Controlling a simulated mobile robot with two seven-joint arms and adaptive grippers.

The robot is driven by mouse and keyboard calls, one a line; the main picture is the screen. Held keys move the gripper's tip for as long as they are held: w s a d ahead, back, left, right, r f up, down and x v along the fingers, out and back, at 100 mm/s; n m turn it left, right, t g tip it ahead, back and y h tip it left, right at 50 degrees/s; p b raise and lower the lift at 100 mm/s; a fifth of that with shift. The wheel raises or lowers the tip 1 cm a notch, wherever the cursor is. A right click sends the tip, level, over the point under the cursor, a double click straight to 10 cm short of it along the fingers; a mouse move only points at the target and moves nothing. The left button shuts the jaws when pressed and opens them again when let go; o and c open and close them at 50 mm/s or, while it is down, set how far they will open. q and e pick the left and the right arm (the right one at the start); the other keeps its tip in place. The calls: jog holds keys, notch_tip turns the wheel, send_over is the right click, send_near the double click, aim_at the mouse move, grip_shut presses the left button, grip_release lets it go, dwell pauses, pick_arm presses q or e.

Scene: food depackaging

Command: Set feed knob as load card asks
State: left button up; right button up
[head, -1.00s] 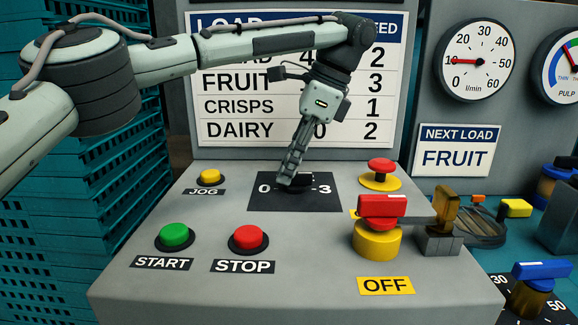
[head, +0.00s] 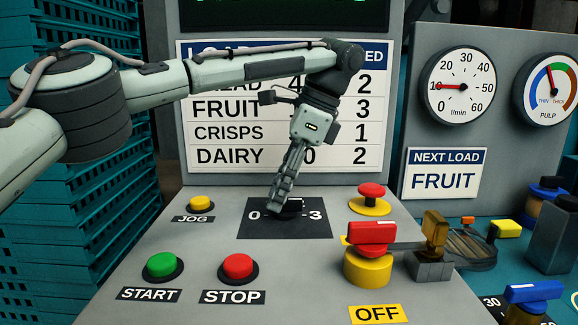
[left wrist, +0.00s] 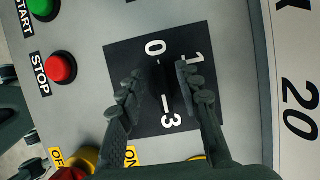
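The black feed knob (head: 292,207) sits on a dark plate (head: 250,231) marked 0 and 3, mostly hidden by my left gripper (head: 281,208). In the left wrist view, the fingers (left wrist: 160,92) are spread on both sides of the dark knob (left wrist: 163,80), with gaps visible; contact is unclear. A white line on the knob appears to point at the 3; the 1 also shows. The load card (head: 280,133) lists FRUIT with feed 3. The NEXT LOAD sign (head: 444,174) reads FRUIT. My right gripper is out of view.
A yellow JOG button (head: 201,203), green START button (head: 163,266) and red STOP button (head: 238,268) are on the panel. A red emergency button (head: 371,193) and a red-handled switch (head: 371,235) over an OFF label stand to the right.

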aim_at(300, 200)
pick_arm(q)
jog(key=v, duration=0.8)
jog(key=shift+d+r, duration=0.2)
jog(key=shift+r, duration=0.15)
jog(key=shift+v, duration=1.3)
jog(key=shift+s+f, duration=0.1)
